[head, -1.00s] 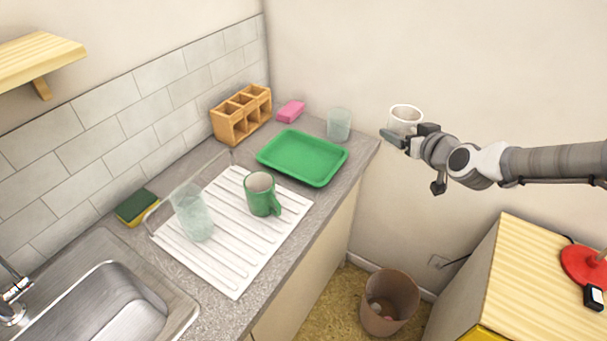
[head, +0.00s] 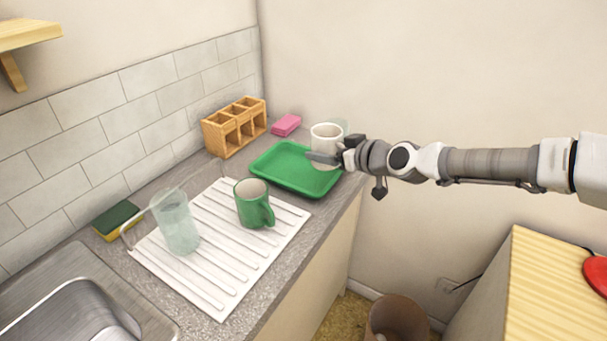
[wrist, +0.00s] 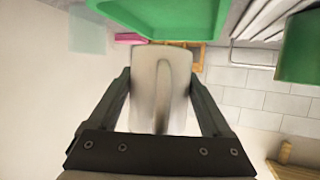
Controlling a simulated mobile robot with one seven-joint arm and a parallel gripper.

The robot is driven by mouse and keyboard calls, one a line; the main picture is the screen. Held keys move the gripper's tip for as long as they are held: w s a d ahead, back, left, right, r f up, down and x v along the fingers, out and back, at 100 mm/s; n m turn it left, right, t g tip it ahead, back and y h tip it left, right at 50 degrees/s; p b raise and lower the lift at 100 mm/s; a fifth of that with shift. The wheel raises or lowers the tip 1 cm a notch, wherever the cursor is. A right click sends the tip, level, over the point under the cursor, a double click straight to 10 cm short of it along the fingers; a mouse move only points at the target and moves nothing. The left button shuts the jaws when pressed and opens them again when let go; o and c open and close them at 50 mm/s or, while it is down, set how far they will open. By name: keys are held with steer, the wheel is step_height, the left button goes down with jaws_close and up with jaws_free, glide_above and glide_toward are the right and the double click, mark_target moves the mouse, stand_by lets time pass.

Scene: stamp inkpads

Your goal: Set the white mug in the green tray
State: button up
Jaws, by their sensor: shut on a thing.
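The white mug (head: 325,134) is held by my gripper (head: 326,159), which comes in from the right in the head view. In the wrist view the mug (wrist: 161,78) sits between the two fingers of my gripper (wrist: 160,97), with its handle toward the camera. The green tray (head: 284,176) lies empty on the counter. In the head view the mug overlaps the tray's back right corner; it seems to be held above it, but the height is hard to tell. The tray also shows at the top of the wrist view (wrist: 150,22).
A green mug (head: 253,204) and a clear glass (head: 175,222) stand on the white drainboard (head: 215,299) in front of the tray. A wooden holder (head: 232,143) and a pink sponge (head: 286,125) are behind. A second glass (head: 344,127) is mostly hidden behind the white mug.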

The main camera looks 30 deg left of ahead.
glide_above(304, 183)
step_height(304, 183, down, 4)
steer(key=shift+s+r+b, duration=0.1)
steer(key=shift+r+b, duration=0.1)
steer(key=shift+b, duration=0.25)
steer(key=shift+f+b, duration=0.45)
steer(key=shift+f, duration=1.5)
steer(key=shift+f, duration=0.2)
steer(key=o, duration=1.5)
steer(key=shift+d, duration=0.1)
steer(key=shift+r, duration=0.2)
steer(key=shift+s+d, duration=0.1)
steer(key=shift+d, duration=0.1)
steer(key=p+v, duration=0.2)
steer(key=v, duration=0.9)
steer(key=shift+s+d+r, duration=0.1)
steer(key=shift+s+d, duration=0.1)
